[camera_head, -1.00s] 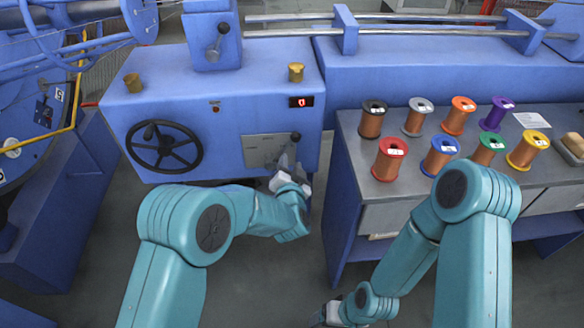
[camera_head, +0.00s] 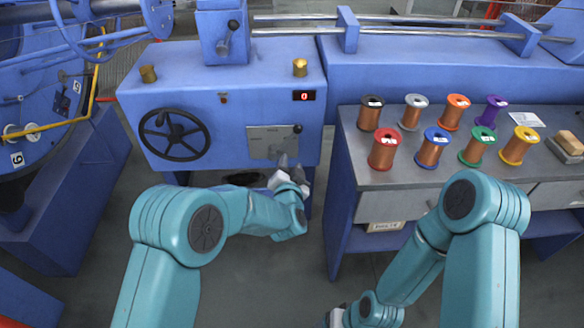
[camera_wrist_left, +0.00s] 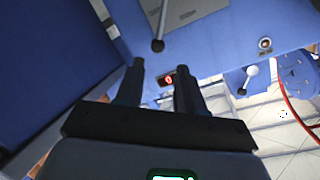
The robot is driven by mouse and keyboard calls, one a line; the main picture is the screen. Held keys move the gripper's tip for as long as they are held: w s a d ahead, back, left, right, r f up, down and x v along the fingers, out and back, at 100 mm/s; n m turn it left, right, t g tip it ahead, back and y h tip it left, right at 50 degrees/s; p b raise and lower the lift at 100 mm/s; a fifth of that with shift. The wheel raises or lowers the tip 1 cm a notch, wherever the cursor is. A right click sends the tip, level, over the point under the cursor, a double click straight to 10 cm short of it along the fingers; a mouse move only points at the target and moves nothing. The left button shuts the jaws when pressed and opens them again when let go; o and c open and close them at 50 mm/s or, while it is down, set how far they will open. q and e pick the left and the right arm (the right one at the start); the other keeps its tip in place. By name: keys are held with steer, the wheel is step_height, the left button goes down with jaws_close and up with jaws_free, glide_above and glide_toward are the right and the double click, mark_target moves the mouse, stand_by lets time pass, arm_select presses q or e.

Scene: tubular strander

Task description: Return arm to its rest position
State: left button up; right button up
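My left arm reaches in from the left in the head view, with its gripper (camera_head: 285,164) in front of the lower right of the blue machine front, below the grey plate (camera_head: 272,141) and its black-knobbed lever (camera_head: 297,129). In the left wrist view the two dark fingers (camera_wrist_left: 160,72) stand apart with nothing held between them. The lever knob (camera_wrist_left: 158,46) shows beyond them, apart from the fingers. My right arm hangs low at the right; its gripper (camera_head: 334,318) is partly cut off by the bottom edge and its fingers are unclear.
A black handwheel (camera_head: 175,135) and a red-digit display (camera_head: 304,95) are on the machine front. Several coloured spools stand on the grey bench (camera_head: 400,178) at the right. Its front edge is near my right arm. Open floor (camera_head: 260,280) lies between my arms.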

steer(key=shift+s, duration=0.25)
steer(key=shift+d, duration=0.1)
stand_by(0.3)
